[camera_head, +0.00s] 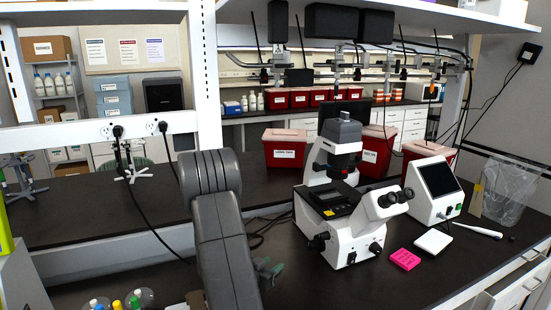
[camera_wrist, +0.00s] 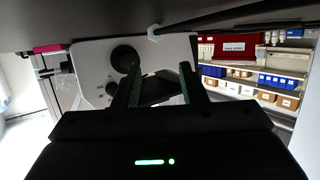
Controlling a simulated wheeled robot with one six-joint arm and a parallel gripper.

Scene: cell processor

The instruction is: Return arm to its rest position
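My arm (camera_head: 222,225) rises at the left of the microscope in the head view, with a bend at its top and its lower part reaching down to the bench. My gripper (camera_head: 270,268) shows only in part beside the arm, low over the bench and left of the microscope (camera_head: 352,200). In the wrist view, the two dark green fingers of my gripper (camera_wrist: 160,76) stand apart with nothing seen held between them. The white microscope body (camera_wrist: 92,62) lies beyond the fingers there, and that view looks upside down.
A pink rack (camera_head: 404,259), a white pad (camera_head: 433,242) and a screen unit (camera_head: 434,190) sit right of the microscope. Red bins (camera_head: 284,148) stand behind it. Capped bottles (camera_head: 134,301) are at the front left. Black cables cross the bench. The bench left of my arm is mostly clear.

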